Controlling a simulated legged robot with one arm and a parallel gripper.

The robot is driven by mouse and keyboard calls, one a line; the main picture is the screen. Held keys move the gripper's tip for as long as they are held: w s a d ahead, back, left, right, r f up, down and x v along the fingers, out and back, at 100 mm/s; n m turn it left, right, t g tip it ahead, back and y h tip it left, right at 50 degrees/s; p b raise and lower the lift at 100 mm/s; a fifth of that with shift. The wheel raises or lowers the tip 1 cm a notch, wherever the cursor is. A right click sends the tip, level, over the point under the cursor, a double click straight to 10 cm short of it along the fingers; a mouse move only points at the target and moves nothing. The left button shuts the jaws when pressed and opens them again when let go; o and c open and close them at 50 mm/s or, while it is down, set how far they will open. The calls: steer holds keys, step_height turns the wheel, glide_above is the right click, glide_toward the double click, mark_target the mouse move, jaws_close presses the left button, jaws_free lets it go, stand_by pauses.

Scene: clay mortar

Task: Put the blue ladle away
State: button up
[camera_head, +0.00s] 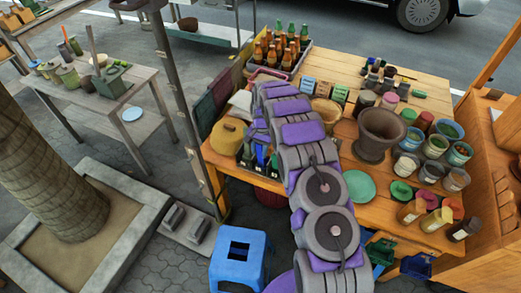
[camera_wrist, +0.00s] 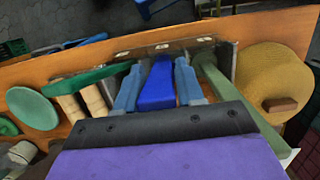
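The blue ladle (camera_wrist: 158,85) shows as a bright blue handle in the middle of the wrist view. My gripper (camera_wrist: 157,78) has its two blue-grey fingers on either side of this handle, and the handle fills the gap between them. The ladle's far end is at a dark grey holder (camera_wrist: 222,62) by the table edge; how deep it sits is hidden. A green handle (camera_wrist: 213,75) stands right of my gripper. In the head view my gripper (camera_head: 262,153) reaches down beside the yellow lidded pot (camera_head: 228,136), largely covered by my arm.
The wooden table (camera_head: 375,208) is crowded with pots, jars and bottles. A large brown mortar (camera_head: 378,130) and a green plate (camera_head: 358,186) stand right of my arm. Blue and green scoop-like pieces (camera_head: 417,265) show below the front edge. A blue stool (camera_head: 240,262) stands in front.

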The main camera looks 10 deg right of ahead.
steer(key=o, duration=0.4)
steer(key=shift+a, duration=0.45)
steer(key=shift+d, duration=0.35)
steer(key=shift+d+r, duration=0.15)
steer(key=shift+r, duration=0.1)
steer(key=w+r, duration=0.1)
steer(key=r, duration=1)
steer(key=w+d+r, duration=0.1)
steer(key=r, duration=0.4)
steer(key=shift+w+r, duration=0.25)
steer(key=shift+w, duration=0.05)
